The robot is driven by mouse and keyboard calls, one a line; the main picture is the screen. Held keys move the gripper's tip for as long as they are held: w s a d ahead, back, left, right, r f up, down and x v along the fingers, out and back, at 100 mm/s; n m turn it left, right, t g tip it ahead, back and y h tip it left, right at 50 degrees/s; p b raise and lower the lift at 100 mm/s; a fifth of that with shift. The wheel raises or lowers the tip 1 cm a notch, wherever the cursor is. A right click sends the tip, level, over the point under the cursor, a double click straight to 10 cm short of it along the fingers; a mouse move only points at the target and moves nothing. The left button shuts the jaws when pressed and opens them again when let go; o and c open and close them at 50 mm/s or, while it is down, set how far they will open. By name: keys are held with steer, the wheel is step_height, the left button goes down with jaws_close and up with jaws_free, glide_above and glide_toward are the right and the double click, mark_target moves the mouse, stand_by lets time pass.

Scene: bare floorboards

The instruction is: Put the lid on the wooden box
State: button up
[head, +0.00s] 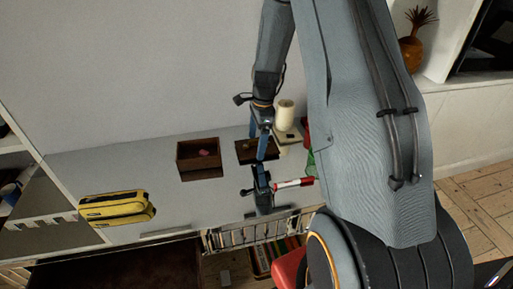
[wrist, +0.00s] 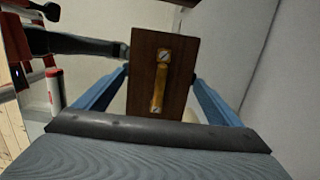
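The open wooden box (head: 185,163) stands on the grey tabletop in the head view, with a small pink thing inside. The dark brown wooden lid (head: 243,149) lies to its right, partly hidden behind my gripper (head: 262,157). In the wrist view the lid (wrist: 145,65) shows face-on, with a brass-coloured handle (wrist: 160,75) along its middle. The two blue fingers of my gripper (wrist: 161,75) are wide apart on either side of the handle, tips near the lid's side edges. I cannot tell whether they touch the lid. The handle is not pinched.
A yellow case (head: 116,208) lies at the tabletop's left. A cream cylinder (head: 284,115) stands behind the lid. Bare tabletop shows between box and case.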

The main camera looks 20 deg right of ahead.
steer(key=c, duration=0.9)
steer(key=shift+w+r, duration=0.1)
steer(key=shift+r, duration=0.5)
steer(key=r, duration=0.3)
steer(key=r+b, duration=0.1)
steer(key=r, duration=0.4)
steer(key=shift+w+a+r+b, duration=0.1)
steer(key=shift+a+r+b, duration=0.25)
steer(key=shift+a+r, duration=0.05)
steer(key=w+a+p, duration=0.2)
steer(key=a+p, duration=0.2)
steer(key=a, duration=0.5)
steer(key=w+a+r+p, duration=0.1)
steer(key=a+p, duration=0.3)
steer(key=a, duration=0.6)
steer(key=shift+w+a+r+m+p, duration=0.15)
steer(key=shift+w+a+m+p, duration=0.1)
steer(key=shift+w+m+p, duration=0.1)
